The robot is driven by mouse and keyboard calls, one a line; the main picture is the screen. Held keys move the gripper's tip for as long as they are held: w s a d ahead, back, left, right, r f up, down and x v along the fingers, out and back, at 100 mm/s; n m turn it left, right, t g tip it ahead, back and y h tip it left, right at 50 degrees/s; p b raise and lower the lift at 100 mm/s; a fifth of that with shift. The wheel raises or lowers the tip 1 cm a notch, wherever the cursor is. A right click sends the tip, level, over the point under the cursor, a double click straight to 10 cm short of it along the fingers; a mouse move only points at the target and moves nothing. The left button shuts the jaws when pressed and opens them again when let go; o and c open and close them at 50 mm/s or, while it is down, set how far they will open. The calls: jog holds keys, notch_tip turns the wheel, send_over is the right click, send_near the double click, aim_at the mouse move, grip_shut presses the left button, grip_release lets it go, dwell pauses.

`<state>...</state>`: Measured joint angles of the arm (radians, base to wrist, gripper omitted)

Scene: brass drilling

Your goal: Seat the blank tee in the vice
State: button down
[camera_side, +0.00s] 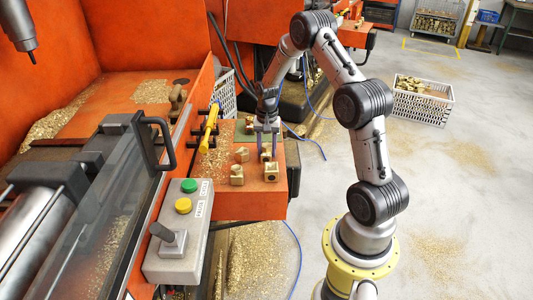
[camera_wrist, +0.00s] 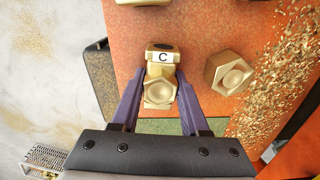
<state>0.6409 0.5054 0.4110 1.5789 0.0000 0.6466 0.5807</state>
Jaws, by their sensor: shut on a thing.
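My gripper (camera_side: 266,128) points down over the orange shelf beside the machine. In the wrist view its two purple fingers (camera_wrist: 160,80) are closed on a brass tee (camera_wrist: 159,94) with a white label marked C. In the side view this tee (camera_side: 265,156) shows low between the fingertips, at about shelf height; I cannot tell whether it touches the shelf. Other brass tees stand nearby: one at the left (camera_side: 241,154), one at the front left (camera_side: 236,175) and one at the front right (camera_side: 271,173). I cannot make out the vice clearly in either view.
A yellow-handled tool (camera_side: 210,128) hangs along the machine's edge, left of the shelf. A control box (camera_side: 180,235) with green and yellow buttons and a lever is in front. A clear door with a black handle (camera_side: 160,145) and a spindle (camera_side: 18,28) are at left. Brass chips litter the shelf.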

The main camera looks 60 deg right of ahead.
aim_at(267, 145)
jog(key=shift+r, duration=0.15)
jog(key=shift+r, duration=3.45)
jog(key=w+a+r+n, duration=0.3)
jog(key=a+r+n, duration=0.4)
jog(key=a+r, duration=0.4)
jog(key=w+a+r+n, duration=0.4)
jog(key=a+r+n, duration=0.3)
jog(key=a, duration=0.9)
notch_tip(267, 145, up, 4)
jog(key=shift+f, duration=0.15)
